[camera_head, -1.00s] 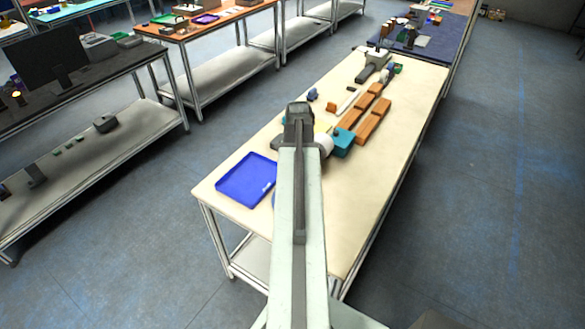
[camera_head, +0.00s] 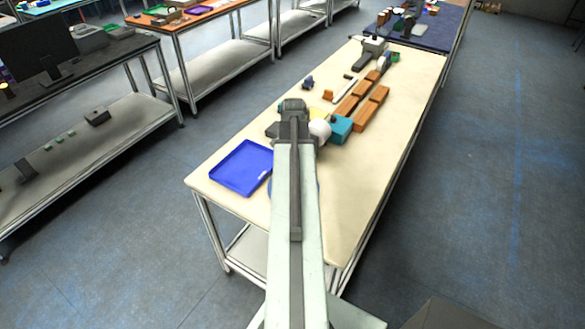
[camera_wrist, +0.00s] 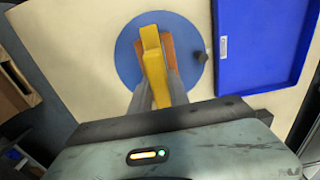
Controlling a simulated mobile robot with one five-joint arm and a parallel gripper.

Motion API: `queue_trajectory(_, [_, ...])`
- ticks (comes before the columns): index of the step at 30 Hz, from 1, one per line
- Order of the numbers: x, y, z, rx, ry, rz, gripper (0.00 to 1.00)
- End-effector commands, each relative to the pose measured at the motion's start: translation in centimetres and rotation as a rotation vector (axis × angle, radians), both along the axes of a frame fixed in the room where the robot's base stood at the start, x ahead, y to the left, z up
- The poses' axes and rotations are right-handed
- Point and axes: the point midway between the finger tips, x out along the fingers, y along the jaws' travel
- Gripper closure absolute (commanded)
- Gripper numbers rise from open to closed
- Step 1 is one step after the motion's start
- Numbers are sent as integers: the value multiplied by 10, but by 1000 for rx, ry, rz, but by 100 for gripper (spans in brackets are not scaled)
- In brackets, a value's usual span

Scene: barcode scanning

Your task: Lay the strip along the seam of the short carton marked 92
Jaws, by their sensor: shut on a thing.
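In the wrist view my gripper (camera_wrist: 157,88) is shut on a yellow strip (camera_wrist: 152,50), which stands out past the fingertips. Behind the strip is an orange-brown block (camera_wrist: 169,50), partly covered by it, over a round blue disc (camera_wrist: 127,55). I cannot tell whether strip and block touch. No number 92 is readable. In the head view several orange-brown cartons lie in two rows, including a near left one (camera_head: 346,107) and a near right one (camera_head: 366,118). My arm hides the fingertips and most of the disc there.
A blue tray (camera_head: 216,176) lies left of my arm; it shows at right in the wrist view (camera_wrist: 262,45). A teal box (camera_head: 341,129) and white round thing (camera_head: 320,130) stand right of my wrist. The right table edge is clear.

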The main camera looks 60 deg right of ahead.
Motion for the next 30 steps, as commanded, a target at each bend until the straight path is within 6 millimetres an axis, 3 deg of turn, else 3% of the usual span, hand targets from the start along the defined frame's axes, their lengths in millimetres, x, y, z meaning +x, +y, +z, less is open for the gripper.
queue_trajectory(30, [1, 1, -9, 0, 0, 2, 100])
